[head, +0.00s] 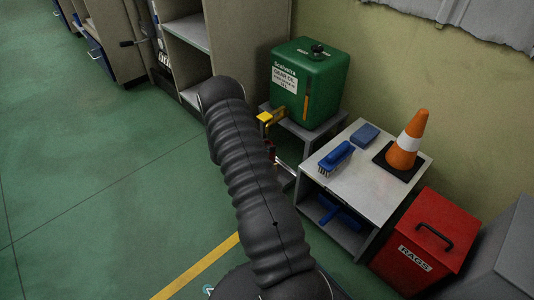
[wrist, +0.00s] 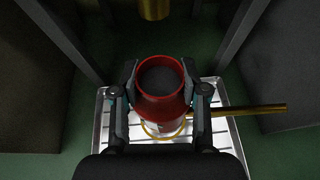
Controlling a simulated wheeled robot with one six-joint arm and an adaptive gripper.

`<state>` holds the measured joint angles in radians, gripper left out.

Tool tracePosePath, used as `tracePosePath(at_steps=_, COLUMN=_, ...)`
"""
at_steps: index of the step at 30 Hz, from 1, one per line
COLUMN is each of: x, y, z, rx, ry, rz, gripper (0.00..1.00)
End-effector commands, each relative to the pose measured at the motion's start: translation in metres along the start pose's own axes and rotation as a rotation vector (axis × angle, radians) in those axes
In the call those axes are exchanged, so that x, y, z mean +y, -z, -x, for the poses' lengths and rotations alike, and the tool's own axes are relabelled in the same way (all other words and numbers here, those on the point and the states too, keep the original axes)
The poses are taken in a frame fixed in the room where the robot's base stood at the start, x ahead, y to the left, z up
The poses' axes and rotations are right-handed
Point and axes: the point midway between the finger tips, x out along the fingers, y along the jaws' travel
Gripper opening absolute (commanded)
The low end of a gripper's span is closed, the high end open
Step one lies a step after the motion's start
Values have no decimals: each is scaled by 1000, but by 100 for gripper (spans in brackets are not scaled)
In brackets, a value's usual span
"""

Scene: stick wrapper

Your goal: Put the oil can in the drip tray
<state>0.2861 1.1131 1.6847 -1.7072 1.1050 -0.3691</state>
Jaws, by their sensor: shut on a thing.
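The oil can (wrist: 160,106) is red with a dark round top and a brass spout pointing right in the wrist view. My gripper (wrist: 160,82) is shut on it, with one finger on each side. The drip tray (wrist: 234,138) is a slotted metal tray on the green floor. The can is over the tray in this view and looks upright. I cannot tell whether its base touches the tray. In the head view my arm hides the gripper and most of the can and tray.
A green gear oil drum (head: 318,85) stands on a grey stand, whose legs flank the tray. Its brass tap (wrist: 155,8) hangs just beyond the can. A low shelf (head: 345,178) with a brush and cone stands right, beside a red rags bin (head: 420,240).

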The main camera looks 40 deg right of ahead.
Motion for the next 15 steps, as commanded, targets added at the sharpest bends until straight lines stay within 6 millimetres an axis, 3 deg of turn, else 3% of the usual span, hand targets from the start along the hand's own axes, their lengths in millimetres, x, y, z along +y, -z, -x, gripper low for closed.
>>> tracePosePath(at_steps=9, x=0, y=32, z=-13, rx=0, ry=0, rz=2, gripper=0)
tracePosePath(at_steps=15, x=1, y=35, z=-18, rx=-1, ry=-1, rz=-1, gripper=0)
